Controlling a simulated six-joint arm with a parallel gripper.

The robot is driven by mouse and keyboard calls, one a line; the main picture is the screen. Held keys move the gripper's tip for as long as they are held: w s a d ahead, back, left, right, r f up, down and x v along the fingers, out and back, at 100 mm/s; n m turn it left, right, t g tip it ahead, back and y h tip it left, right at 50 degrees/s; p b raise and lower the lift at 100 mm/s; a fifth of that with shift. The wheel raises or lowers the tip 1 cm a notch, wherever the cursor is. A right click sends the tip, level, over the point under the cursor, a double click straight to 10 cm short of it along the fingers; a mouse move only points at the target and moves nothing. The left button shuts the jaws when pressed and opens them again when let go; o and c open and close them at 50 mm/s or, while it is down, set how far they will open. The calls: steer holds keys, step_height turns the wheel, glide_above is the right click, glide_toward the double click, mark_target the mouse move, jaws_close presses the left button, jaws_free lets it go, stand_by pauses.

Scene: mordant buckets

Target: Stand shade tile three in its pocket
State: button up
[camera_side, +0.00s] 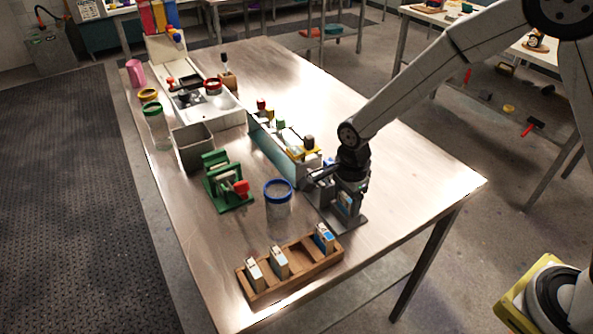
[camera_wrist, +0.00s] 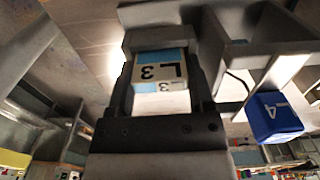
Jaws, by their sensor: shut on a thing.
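My gripper (camera_wrist: 162,85) is shut on a tile marked L3 (camera_wrist: 158,72), white with a light blue band, seen upside down between the fingers in the wrist view. In the side view my gripper (camera_side: 338,188) is at a grey stand (camera_side: 350,220), behind the wooden rack. The held tile (camera_side: 345,203) shows there only as a small blue and white patch. The wooden rack (camera_side: 308,272) has pockets. Two pale tiles (camera_side: 254,272) (camera_side: 279,263) stand at its left, a blue and white tile (camera_side: 324,238) at its right end. An empty pocket lies between.
A deep blue tile marked L4 (camera_wrist: 277,117) shows at right in the wrist view. A clear jar with a blue rim (camera_side: 278,212) stands just behind the rack. A green frame (camera_side: 228,185) is further left. The metal table (camera_side: 420,185) is clear at right.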

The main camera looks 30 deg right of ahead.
steer(key=shift+r, duration=0.15)
steer(key=shift+r, duration=0.4)
steer(key=s+d+r, duration=0.3)
steer(key=s+r, duration=0.9)
steer(key=s, duration=0.1)
steer(key=shift+s, duration=0.35)
steer(key=shift+a, duration=0.15)
stand_by(0.5)
steer(key=s+a, duration=0.3)
steer(key=a, duration=0.7)
steer(key=shift+s, duration=0.2)
steer(key=shift+w+a, duration=0.15)
